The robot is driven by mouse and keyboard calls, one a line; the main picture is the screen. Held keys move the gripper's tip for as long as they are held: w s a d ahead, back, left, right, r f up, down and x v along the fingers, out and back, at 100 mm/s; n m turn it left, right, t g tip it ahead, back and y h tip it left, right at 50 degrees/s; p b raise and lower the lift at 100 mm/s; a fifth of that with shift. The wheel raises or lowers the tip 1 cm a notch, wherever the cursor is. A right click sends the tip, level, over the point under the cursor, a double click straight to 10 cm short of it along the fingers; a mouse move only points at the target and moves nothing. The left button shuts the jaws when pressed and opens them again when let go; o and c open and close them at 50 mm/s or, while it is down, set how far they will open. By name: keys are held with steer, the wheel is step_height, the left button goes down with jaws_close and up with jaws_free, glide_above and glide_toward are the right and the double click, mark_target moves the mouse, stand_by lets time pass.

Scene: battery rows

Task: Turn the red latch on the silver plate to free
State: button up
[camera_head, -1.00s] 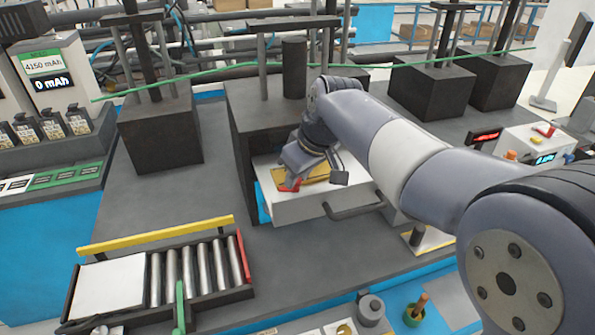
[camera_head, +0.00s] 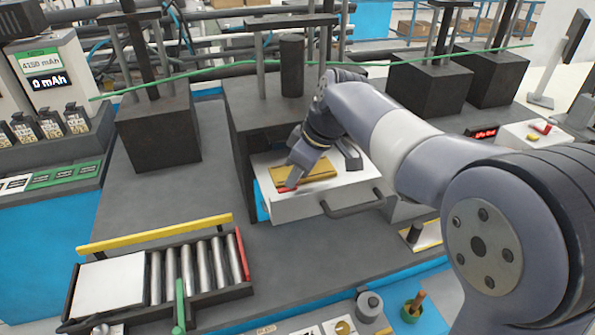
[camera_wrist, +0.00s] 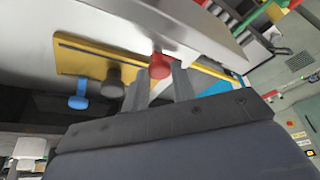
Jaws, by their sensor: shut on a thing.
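The red latch (camera_head: 287,188) is at the front left corner of the pale drawer-like box (camera_head: 315,204), beside a yellow plate (camera_head: 292,174). In the wrist view, the red latch (camera_wrist: 159,66) has a round red end between the fingertips of my gripper (camera_wrist: 160,85). The gripper is shut on it. My gripper (camera_head: 294,178) reaches down from the upper right in the head view. The fingers hide part of the latch. I cannot clearly tell a separate silver plate under it.
A dark knob (camera_wrist: 113,80) and a blue knob (camera_wrist: 79,101) stand close beside my fingers. A dark handle (camera_head: 353,203) sticks out of the box front. A dark press block (camera_head: 262,110) stands just behind.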

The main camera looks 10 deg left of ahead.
steer(key=o, duration=1)
steer(key=w+v, duration=0.1)
steer(key=v, duration=0.9)
steer(key=shift+s+d+r+b, duration=0.2)
steer(key=shift+s+r+b, duration=0.2)
steer(key=shift+s, duration=0.1)
steer(key=x, duration=1.1)
steer(key=shift+p, duration=0.4)
